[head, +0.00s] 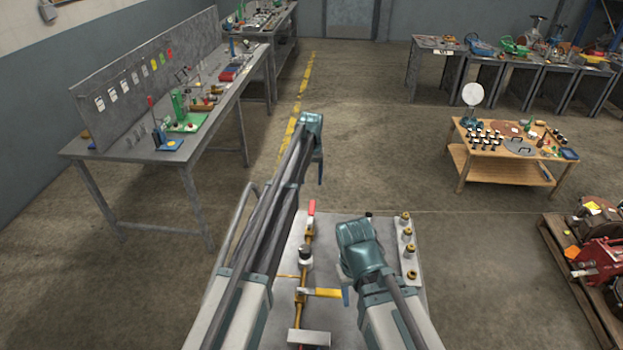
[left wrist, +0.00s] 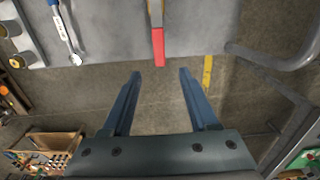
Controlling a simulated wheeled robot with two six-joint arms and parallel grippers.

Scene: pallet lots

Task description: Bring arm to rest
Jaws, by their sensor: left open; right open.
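My left arm reaches forward from the left in the head view, with its gripper (head: 320,170) hanging past the far edge of a grey worktop (head: 390,285). In the left wrist view the left gripper (left wrist: 160,75) is open, with nothing between its fingers; floor shows behind them. A red-handled part (left wrist: 157,45) lies on the worktop edge just beyond the fingertips in that view, apart from them. My right arm is bent low over the worktop, its gripper (head: 346,294) pointing down near a yellow lever (head: 322,292). The right gripper's fingers are mostly hidden.
The worktop carries brass fittings (head: 405,235) and a pipe with a black knob (head: 305,253). A wrench (left wrist: 68,38) shows in the left wrist view. A long workbench (head: 130,150) stands left, a wooden table (head: 505,172) right, a loaded pallet (head: 575,290) lower right. Floor ahead is clear.

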